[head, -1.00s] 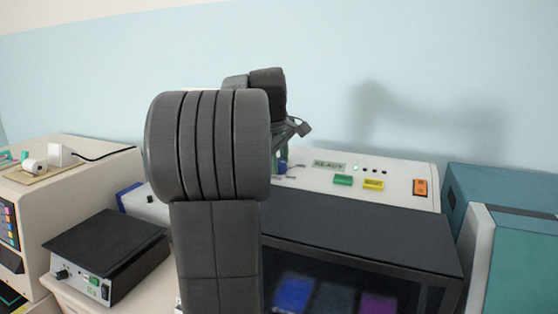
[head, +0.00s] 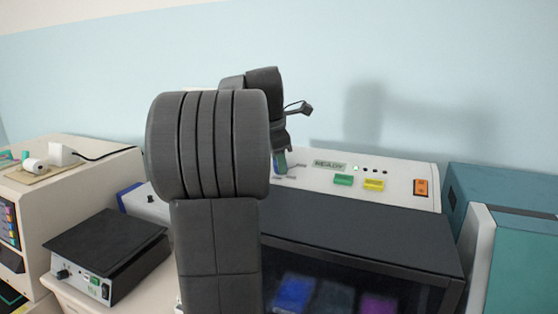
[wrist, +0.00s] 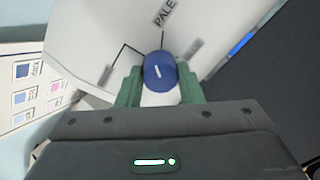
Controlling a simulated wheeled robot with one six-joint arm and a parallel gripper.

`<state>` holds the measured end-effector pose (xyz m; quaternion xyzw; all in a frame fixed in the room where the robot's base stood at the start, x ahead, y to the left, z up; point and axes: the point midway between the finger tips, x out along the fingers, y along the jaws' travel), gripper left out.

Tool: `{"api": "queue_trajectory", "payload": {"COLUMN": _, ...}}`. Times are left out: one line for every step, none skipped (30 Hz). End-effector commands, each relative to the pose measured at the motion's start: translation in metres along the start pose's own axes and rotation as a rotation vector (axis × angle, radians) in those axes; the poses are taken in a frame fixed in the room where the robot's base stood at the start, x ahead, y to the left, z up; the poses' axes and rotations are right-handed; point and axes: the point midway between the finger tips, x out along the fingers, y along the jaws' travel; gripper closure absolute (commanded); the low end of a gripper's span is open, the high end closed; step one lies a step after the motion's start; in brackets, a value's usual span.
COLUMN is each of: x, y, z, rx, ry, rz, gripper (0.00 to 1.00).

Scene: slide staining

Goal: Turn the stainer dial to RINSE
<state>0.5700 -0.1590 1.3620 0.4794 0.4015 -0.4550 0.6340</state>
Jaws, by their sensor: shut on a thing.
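The stainer (head: 405,172) is a dark-fronted machine with a white top panel, right of my arm in the head view. Two other labels at the ends of black lines are too slanted to read. My gripper (wrist: 160,90) is shut on the dial, with one green finger on each side.
The panel carries a READY display (head: 329,165), a green button (head: 343,180), a yellow button (head: 373,185) and an orange switch (head: 420,187). A teal machine (head: 525,240) stands close on the right. A black-topped device (head: 107,246) sits at left.

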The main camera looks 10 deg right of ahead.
Motion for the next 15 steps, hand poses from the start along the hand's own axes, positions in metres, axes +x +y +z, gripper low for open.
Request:
{"api": "queue_trajectory", "payload": {"x": -0.0013, "y": 0.0007, "z": 0.0, "rx": -0.044, "ry": -0.003, "rz": 0.002, "gripper": 0.89}}
{"api": "queue_trajectory", "payload": {"x": -0.0013, "y": 0.0007, "z": -0.0001, "rx": -0.073, "ry": -0.004, "rz": 0.002, "gripper": 0.89}}
{"api": "queue_trajectory", "payload": {"x": -0.0012, "y": 0.0006, "z": -0.0002, "rx": -0.111, "ry": -0.006, "rz": 0.001, "gripper": 0.89}}
{"api": "queue_trajectory", "payload": {"x": -0.0012, "y": 0.0006, "z": -0.0002, "rx": -0.139, "ry": -0.007, "rz": 0.0, "gripper": 0.89}}
{"api": "queue_trajectory", "payload": {"x": -0.0012, "y": 0.0006, "z": -0.0002, "rx": -0.167, "ry": -0.008, "rz": 0.0, "gripper": 0.89}}
{"api": "queue_trajectory", "payload": {"x": -0.0012, "y": 0.0005, "z": -0.0003, "rx": -0.205, "ry": -0.01, "rz": -0.001, "gripper": 0.89}}
{"api": "queue_trajectory", "payload": {"x": -0.0012, "y": 0.0005, "z": -0.0003, "rx": -0.233, "ry": -0.011, "rz": -0.001, "gripper": 0.89}}
{"api": "queue_trajectory", "payload": {"x": -0.0012, "y": 0.0004, "z": -0.0003, "rx": -0.261, "ry": -0.012, "rz": -0.002, "gripper": 0.89}}
{"api": "queue_trajectory", "payload": {"x": -0.0012, "y": 0.0004, "z": -0.0003, "rx": -0.297, "ry": -0.014, "rz": -0.003, "gripper": 0.89}}
{"api": "queue_trajectory", "payload": {"x": -0.0012, "y": 0.0003, "z": -0.0003, "rx": -0.323, "ry": -0.015, "rz": -0.003, "gripper": 0.89}}
{"api": "queue_trajectory", "payload": {"x": -0.0011, "y": 0.0002, "z": -0.0003, "rx": -0.35, "ry": -0.016, "rz": -0.004, "gripper": 0.89}}
{"api": "queue_trajectory", "payload": {"x": -0.0011, "y": 0.0002, "z": -0.0003, "rx": -0.383, "ry": -0.018, "rz": -0.005, "gripper": 0.89}}
{"api": "queue_trajectory", "payload": {"x": -0.0011, "y": 0.0001, "z": -0.0002, "rx": -0.407, "ry": -0.019, "rz": -0.005, "gripper": 0.89}}
{"api": "queue_trajectory", "payload": {"x": -0.0011, "y": 0.0001, "z": -0.0002, "rx": -0.43, "ry": -0.02, "rz": -0.006, "gripper": 0.89}}
{"api": "queue_trajectory", "payload": {"x": -0.001, "y": 0.0, "z": -0.0002, "rx": -0.459, "ry": -0.022, "rz": -0.007, "gripper": 0.89}}
